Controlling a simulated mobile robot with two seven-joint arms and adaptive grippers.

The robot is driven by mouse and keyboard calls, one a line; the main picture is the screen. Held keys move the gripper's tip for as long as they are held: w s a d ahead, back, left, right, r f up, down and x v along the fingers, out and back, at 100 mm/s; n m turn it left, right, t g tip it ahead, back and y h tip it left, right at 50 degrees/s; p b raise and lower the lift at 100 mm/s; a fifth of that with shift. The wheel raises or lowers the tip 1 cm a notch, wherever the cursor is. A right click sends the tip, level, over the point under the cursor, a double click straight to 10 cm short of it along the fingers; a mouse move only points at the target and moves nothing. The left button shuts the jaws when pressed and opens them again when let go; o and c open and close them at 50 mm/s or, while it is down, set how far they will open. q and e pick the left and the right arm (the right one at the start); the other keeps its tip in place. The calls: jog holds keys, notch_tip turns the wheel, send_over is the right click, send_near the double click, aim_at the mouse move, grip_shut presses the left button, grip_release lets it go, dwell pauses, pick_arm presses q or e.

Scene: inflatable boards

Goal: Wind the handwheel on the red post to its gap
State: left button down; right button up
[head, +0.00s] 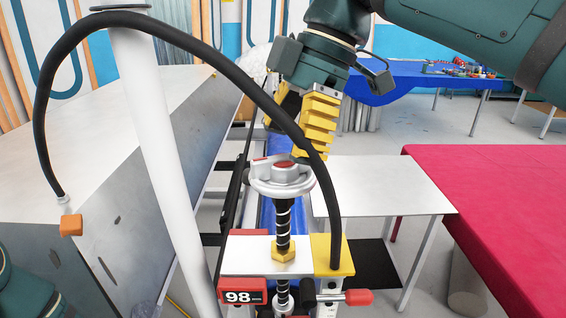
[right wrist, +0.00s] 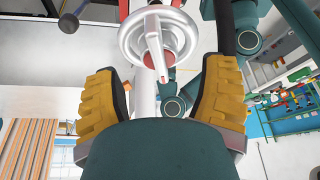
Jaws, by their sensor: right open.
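The silver handwheel (head: 268,184) with a red centre sits on top of a black threaded screw (head: 283,216), above a brass nut (head: 283,251). Below it is a red-framed display (head: 242,297) reading 98. The post's lower part is cut off by the picture edge. My right gripper (head: 310,150), with yellow ribbed fingers, is open just above and behind the wheel. In the right wrist view, the handwheel (right wrist: 130,42) and its crank-like handle lie beyond the gap between the spread fingers (right wrist: 163,90); I see no contact. My left gripper is not visible.
A black hose (head: 208,50) arches over a white pole (head: 155,150) and down to a yellow block (head: 341,262), crossing in front of my right gripper. A grey-white table (head: 385,190) and a red-covered table (head: 490,200) stand to the right. A large grey box (head: 110,150) fills the left.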

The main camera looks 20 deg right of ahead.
jog(key=shift+x, duration=1.35)
jog(key=c, duration=1.2)
